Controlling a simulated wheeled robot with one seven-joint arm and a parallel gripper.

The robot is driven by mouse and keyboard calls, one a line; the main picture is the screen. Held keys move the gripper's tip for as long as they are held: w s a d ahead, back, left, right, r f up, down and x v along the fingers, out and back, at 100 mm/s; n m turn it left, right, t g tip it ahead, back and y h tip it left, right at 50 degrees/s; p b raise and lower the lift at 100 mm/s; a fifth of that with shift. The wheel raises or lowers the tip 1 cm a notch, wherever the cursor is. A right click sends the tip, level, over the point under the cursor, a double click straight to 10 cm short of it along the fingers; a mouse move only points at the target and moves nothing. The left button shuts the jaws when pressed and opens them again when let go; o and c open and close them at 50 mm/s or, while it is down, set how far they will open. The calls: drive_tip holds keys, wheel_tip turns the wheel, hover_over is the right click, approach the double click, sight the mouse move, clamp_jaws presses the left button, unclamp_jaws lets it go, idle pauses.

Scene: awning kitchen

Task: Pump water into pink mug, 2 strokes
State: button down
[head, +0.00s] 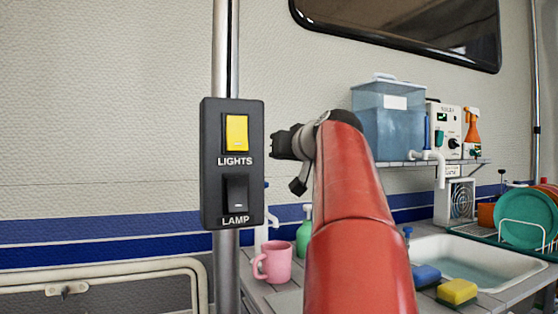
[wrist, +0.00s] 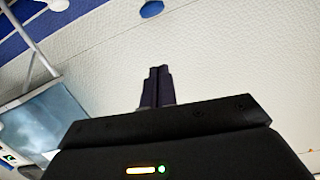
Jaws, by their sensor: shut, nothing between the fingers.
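The pink mug (head: 273,263) stands upright on the counter at lower middle in the head view, handle to the left. Behind it is a white upright fitting (head: 261,236), perhaps the pump, with a spout and some blue near its top; the switch panel hides part of it. My gripper (head: 276,144) is raised well above the mug, pointing left. It also shows in the wrist view (wrist: 157,72), where its two dark fingers are together and empty. It touches neither mug nor fitting.
A switch panel (head: 231,163) on a pole stands left of my gripper. A green bottle (head: 304,232) is beside the mug. A blue water tank (head: 388,122) sits on a shelf at right, above a sink (head: 440,262) and sponges. A dish rack (head: 522,222) is farther right.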

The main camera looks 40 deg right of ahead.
drive_tip(key=shift+w+d+f, duration=0.2)
drive_tip(key=shift+w+f, duration=0.7)
drive_tip(key=shift+w, duration=0.45)
drive_tip(key=shift+w+d+f, duration=0.2)
drive_tip(key=shift+w+f, duration=0.65)
drive_tip(key=shift+w, duration=0.45)
drive_tip(key=shift+w+d+f, duration=0.2)
drive_tip(key=shift+w+f, duration=0.7)
drive_tip(key=shift+w, duration=0.45)
wheel_tip(320, 180, down, 4)
drive_tip(key=b, duration=0.4)
drive_tip(key=shift+r, duration=0.15)
